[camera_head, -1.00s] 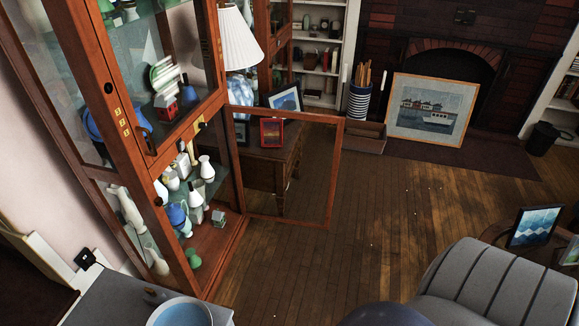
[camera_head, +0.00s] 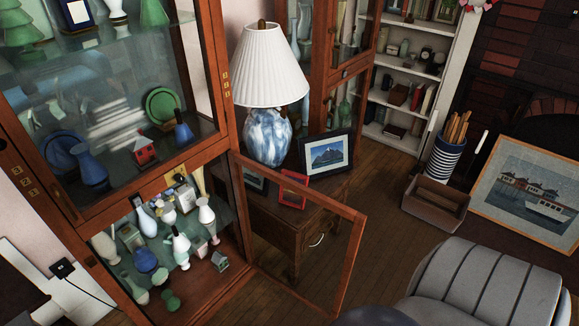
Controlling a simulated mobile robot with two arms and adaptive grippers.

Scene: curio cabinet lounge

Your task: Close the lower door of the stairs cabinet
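The lower door (camera_head: 349,264) of the wooden glass cabinet (camera_head: 232,85) stands open. It swings out to the right from its hinge side, and a wooden side table shows through its glass. Behind the opening, the lower shelves hold several vases (camera_head: 206,217) and small ornaments. The upper door of the cabinet appears shut, with a green plate and a small red house behind its glass. Neither of my grippers is in view.
A grey ribbed armchair (camera_head: 485,290) stands at the lower right, near the open door. A lamp (camera_head: 268,140) and framed pictures (camera_head: 327,155) stand on the side table (camera_head: 290,235) behind the door. Wooden floor (camera_head: 385,225) shows between door and wooden box (camera_head: 436,204).

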